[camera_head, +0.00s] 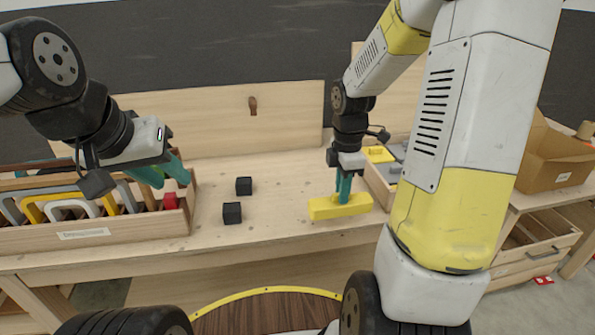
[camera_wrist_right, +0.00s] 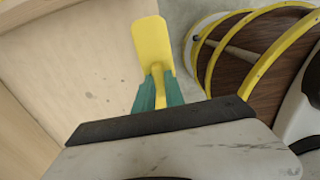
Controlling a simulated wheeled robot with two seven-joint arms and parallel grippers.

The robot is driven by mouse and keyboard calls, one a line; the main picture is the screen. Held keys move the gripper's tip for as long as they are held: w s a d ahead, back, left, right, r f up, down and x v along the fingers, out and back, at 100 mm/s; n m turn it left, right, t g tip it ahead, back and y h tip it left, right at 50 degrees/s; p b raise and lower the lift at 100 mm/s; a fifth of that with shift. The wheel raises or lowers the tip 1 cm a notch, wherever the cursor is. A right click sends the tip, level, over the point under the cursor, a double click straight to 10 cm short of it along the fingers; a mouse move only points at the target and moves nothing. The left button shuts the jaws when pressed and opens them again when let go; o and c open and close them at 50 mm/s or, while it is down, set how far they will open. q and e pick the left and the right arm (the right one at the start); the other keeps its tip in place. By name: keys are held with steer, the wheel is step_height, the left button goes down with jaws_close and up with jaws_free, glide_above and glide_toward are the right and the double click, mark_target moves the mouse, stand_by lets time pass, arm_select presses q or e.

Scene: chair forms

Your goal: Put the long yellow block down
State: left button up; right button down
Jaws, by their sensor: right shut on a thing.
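The long yellow block (camera_head: 325,209) is over the right part of the wooden table, close to its front edge, lying about level. I cannot tell whether it touches the tabletop. My right gripper (camera_head: 343,190) points down with its green fingers shut on the block near its middle. In the right wrist view the block (camera_wrist_right: 152,45) sticks out beyond the fingers (camera_wrist_right: 159,90), which hide part of it. My left gripper (camera_head: 162,172) hangs empty near the right end of the left wooden box, its green fingers apart.
Two black cubes (camera_head: 243,186) (camera_head: 232,213) stand mid-table. The left wooden box (camera_head: 120,236) holds several coloured chair-like forms. A wooden tray (camera_head: 376,185) with yellow and grey pieces is close right of the block. A cardboard box (camera_head: 555,165) stands far right. Bare table (camera_head: 285,185) lies between the cubes and block.

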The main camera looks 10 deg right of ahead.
steer(key=shift+w+a+f, duration=0.75)
steer(key=shift+w, duration=1.05)
steer(key=shift+w+a+f, duration=0.7)
steer(key=shift+w+f, duration=0.1)
steer(key=shift+w, duration=1)
steer(key=shift+w+a+f, duration=0.75)
steer(key=shift+w, duration=1.05)
steer(key=shift+f, duration=0.15)
steer(key=c, duration=1.4)
jaws_free()
